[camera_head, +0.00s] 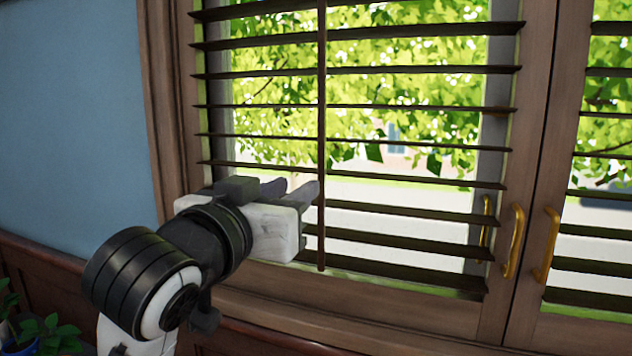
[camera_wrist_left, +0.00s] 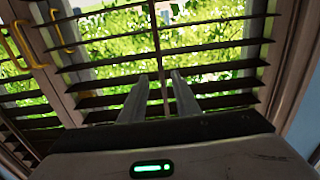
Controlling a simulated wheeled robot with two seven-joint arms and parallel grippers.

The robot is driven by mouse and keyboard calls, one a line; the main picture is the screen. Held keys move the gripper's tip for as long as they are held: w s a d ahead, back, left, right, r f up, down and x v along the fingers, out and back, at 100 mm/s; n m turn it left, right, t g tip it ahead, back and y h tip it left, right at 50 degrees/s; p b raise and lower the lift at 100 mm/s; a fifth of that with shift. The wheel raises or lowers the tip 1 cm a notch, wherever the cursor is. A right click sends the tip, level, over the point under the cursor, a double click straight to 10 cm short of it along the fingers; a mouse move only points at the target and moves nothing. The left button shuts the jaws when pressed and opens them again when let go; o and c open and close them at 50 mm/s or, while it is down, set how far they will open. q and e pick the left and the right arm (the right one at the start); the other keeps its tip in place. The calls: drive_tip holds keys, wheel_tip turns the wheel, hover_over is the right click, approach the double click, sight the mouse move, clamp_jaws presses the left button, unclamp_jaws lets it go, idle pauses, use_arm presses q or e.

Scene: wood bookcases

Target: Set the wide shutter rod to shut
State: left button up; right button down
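The wide shutter (camera_head: 420,109) fills the middle of the head view, its dark slats tilted open with leaves and daylight showing between them. Its rod (camera_head: 321,120) is a thin brown upright bar down the front of the slats, ending near the lowest slats. My left gripper (camera_head: 295,188) is open beside the lower part of the rod, its fingertips pointing toward it. In the left wrist view the rod (camera_wrist_left: 156,42) runs down between the two spread fingers (camera_wrist_left: 160,76). I cannot tell whether either finger touches it. My right gripper is not in view.
A second shutter (camera_head: 600,148) with open slats stands at the right. Brass handles (camera_head: 514,241) sit on the frames between the shutters. Blue wall (camera_head: 75,110) is at the left, and a potted plant (camera_head: 45,335) is at the lower left. A wooden sill runs below.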

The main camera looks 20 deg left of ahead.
sight(320, 173)
use_arm(q)
drive_tip(key=w+p, duration=0.1)
drive_tip(key=w, duration=0.9)
drive_tip(key=shift+d, duration=0.15)
clamp_jaws()
